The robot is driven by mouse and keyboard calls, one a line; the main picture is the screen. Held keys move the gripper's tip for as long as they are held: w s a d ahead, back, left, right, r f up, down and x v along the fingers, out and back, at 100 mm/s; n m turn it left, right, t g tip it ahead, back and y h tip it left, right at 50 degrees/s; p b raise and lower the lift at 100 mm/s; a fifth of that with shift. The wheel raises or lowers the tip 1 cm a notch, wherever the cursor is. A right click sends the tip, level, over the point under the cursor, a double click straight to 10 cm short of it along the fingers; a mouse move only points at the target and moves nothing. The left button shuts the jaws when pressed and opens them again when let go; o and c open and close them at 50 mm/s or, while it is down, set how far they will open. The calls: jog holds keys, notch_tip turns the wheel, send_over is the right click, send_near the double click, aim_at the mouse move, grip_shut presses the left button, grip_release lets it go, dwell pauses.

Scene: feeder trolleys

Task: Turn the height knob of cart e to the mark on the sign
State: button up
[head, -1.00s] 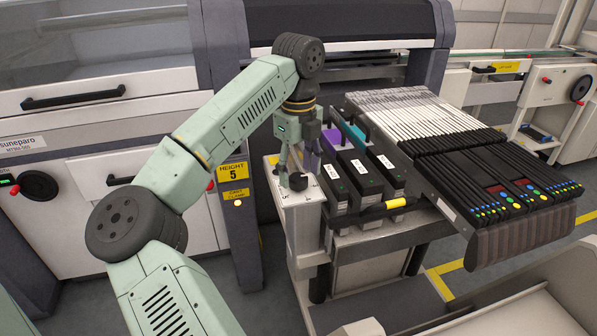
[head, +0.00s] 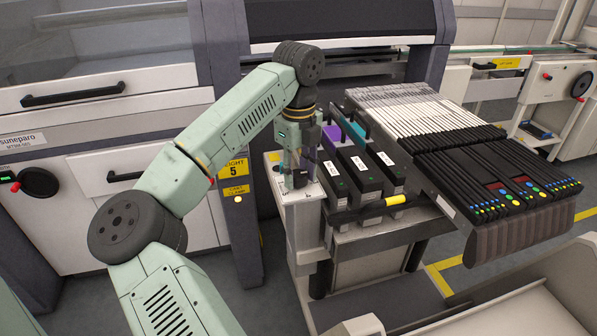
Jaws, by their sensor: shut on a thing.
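My gripper (head: 294,177) points down over the pale top panel (head: 307,194) of the cart in the middle. Its fingers are closed on the small black height knob (head: 301,180), which is partly hidden by them. The knob's pointer and most of the scale marks around it are too small or covered to read. The yellow sign (head: 235,171) on the dark machine post reads "HEIGHT 5"; my arm covers its left edge.
Several black boxes with white labels (head: 360,166) stand right of the panel, behind a black handle bar (head: 362,212) with a yellow section. A feeder bank (head: 440,145) lies further right. A machine with drawers (head: 110,180) stands at left.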

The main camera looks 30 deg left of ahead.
jog(key=c, duration=0.3)
